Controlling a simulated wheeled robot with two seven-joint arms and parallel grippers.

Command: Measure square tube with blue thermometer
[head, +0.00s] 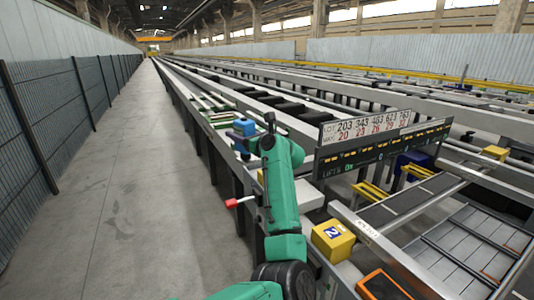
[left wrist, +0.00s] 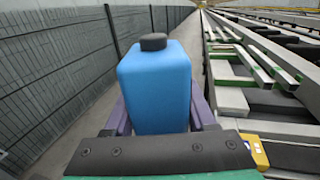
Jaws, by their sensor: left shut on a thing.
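The blue thermometer (head: 243,127) is a blue box-shaped body with a dark knob on top. It fills the middle of the left wrist view (left wrist: 154,90). My left gripper (head: 240,142) is shut on it, with a purple finger on each side. It is held up beside the left edge of the runout table. Long metal profiles (head: 212,101) lie on the table beyond the gripper, and they also show at the right of the left wrist view (left wrist: 262,68). I cannot tell which is the square tube. My right gripper is out of view.
A sign board with numbers (head: 367,126) stands right of my arm. A yellow block (head: 332,240) marked 2 and an orange-rimmed device (head: 384,287) are at the near right. A red-knobbed lever (head: 231,203) sticks out left. A clear aisle (head: 120,200) runs beside a dark mesh fence (head: 55,110).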

